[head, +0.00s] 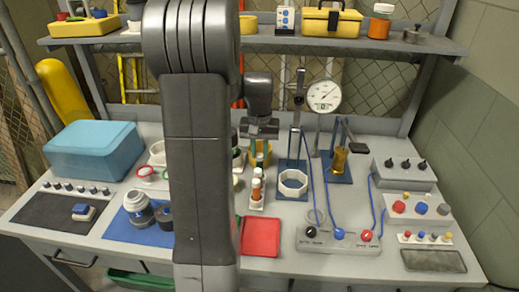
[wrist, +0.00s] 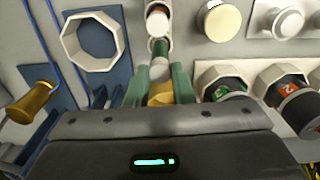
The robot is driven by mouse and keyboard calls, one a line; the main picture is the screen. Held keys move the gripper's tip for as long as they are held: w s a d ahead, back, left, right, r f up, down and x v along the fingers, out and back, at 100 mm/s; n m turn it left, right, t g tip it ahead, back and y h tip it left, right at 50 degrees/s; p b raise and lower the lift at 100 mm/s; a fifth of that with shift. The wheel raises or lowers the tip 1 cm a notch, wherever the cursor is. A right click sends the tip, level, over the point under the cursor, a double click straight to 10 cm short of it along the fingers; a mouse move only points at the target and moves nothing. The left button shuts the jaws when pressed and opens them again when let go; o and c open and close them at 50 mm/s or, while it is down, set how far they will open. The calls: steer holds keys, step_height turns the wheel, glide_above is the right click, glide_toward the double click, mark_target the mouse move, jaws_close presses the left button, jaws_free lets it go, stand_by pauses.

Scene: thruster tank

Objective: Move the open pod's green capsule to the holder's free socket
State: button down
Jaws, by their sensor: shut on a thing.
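My gripper (wrist: 159,72) points down at the bench, its green fingers shut on a small green capsule (wrist: 158,48). In the head view, my gripper (head: 259,140) is just behind the white holder (head: 256,207), which bears capsules with orange bodies and white caps. The holder (wrist: 172,32) also shows at the top of the wrist view, with the green capsule at its near end. I cannot tell whether the capsule is seated in a socket. Right of my fingers is an eight-sided white pod (wrist: 205,76) with a dark, green-marked inside. My arm hides the pods in the head view.
A second pod with a dark lid (wrist: 297,108) stands farther right in the wrist view. A white octagonal ring (head: 293,183) on a blue plate stands beside the holder. A red tray (head: 260,237) and a grey cable panel (head: 338,240) lie in front. A shelf runs above.

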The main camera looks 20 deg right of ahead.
steer(key=shift+f, duration=0.3)
steer(key=shift+f+b, duration=0.6)
steer(key=shift+f, duration=0.2)
stand_by(0.4)
steer(key=c, duration=1.2)
jaws_free()
steer(key=shift+o, duration=0.2)
steer(key=shift+r, duration=0.15)
step_height(320, 180, up, 14)
steer(key=shift+f, duration=0.2)
